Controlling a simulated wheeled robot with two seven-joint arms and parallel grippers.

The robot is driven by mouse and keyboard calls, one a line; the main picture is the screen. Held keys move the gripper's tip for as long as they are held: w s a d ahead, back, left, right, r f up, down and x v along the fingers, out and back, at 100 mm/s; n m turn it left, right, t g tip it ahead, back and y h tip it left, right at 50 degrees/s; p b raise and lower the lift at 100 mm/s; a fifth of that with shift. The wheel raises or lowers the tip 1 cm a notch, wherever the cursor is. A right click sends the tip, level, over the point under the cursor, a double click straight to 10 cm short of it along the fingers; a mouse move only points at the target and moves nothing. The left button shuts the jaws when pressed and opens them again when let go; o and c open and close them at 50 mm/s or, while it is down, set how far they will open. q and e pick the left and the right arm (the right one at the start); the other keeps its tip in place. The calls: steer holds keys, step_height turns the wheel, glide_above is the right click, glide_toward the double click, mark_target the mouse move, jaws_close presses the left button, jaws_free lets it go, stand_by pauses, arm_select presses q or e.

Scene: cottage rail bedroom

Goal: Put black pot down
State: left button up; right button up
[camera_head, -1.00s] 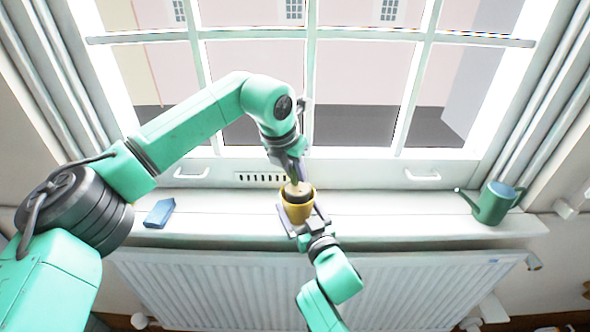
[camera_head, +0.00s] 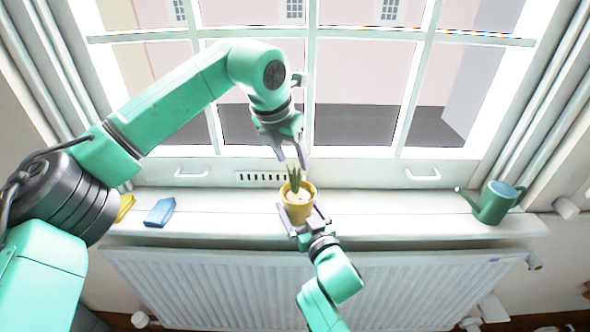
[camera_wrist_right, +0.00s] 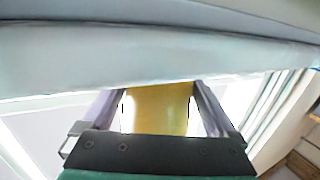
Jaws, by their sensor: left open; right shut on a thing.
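A yellow pot (camera_head: 299,211) is at the windowsill in the head view, with a green plant (camera_head: 294,180) standing up out of it. The black pot cannot be made out now; the yellow pot's wall hides what is inside. My left gripper (camera_head: 292,162) is open and empty just above the plant's leaves, apart from the pot. My right gripper (camera_head: 303,219) is shut on the yellow pot from the front, one finger on each side. In the right wrist view the yellow pot (camera_wrist_right: 158,108) fills the space between the fingers.
The white windowsill (camera_head: 390,213) has free room on both sides. A blue item (camera_head: 160,212) and a partly hidden yellow item (camera_head: 125,206) lie at the left. A green watering can (camera_head: 495,203) stands at the right. A radiator (camera_head: 210,290) is below and the window is behind.

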arm_select(q)
steer(key=v, duration=0.7)
